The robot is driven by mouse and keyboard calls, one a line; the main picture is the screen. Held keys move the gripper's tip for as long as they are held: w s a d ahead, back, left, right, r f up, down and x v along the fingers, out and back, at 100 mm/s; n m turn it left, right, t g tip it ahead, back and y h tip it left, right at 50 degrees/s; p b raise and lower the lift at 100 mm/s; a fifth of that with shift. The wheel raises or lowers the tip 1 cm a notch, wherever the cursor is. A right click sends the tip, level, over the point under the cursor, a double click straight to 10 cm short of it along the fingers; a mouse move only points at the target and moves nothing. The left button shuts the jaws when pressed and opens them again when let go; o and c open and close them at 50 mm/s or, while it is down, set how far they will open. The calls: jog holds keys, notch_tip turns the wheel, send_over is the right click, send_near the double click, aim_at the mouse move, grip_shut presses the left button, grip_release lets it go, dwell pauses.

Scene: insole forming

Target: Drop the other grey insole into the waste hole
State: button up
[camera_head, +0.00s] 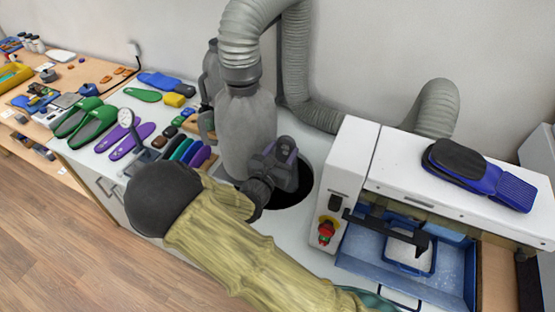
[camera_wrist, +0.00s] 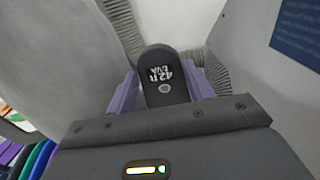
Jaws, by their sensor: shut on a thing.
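A dark grey insole (camera_wrist: 165,80) marked "42R EVA" stands between the two purple fingers of my gripper (camera_wrist: 163,95) in the wrist view. The gripper is shut on it. In the head view my gripper (camera_head: 282,165) is above the round black waste hole (camera_head: 292,198) in the white worktop, and it hides part of the hole. I cannot make out the insole's lower end or its height above the hole.
A grey vessel with a ribbed hose (camera_head: 247,120) stands just left of the hole. A white machine (camera_head: 352,160) with a blue tray stands to the right.

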aim_at(286, 147)
jog(key=x, duration=0.3)
jog(key=shift+w+d+b, duration=0.15)
jog(key=shift+w+b, duration=0.1)
jog(key=shift+b, duration=0.1)
jog(key=shift+w+d+f+b, duration=0.15)
jog(key=shift+w+f+b, duration=0.3)
jog(key=shift+f, duration=0.15)
notch_tip(286, 147, down, 12)
jog(key=b, duration=0.7)
jog(key=shift+b, duration=0.4)
jog(key=shift+s, duration=0.1)
jog(key=o, duration=1)
jog(key=shift+o, duration=0.2)
jog(key=b+v, duration=0.3)
jog(key=v, duration=1.4)
jog(key=shift+s, duration=0.2)
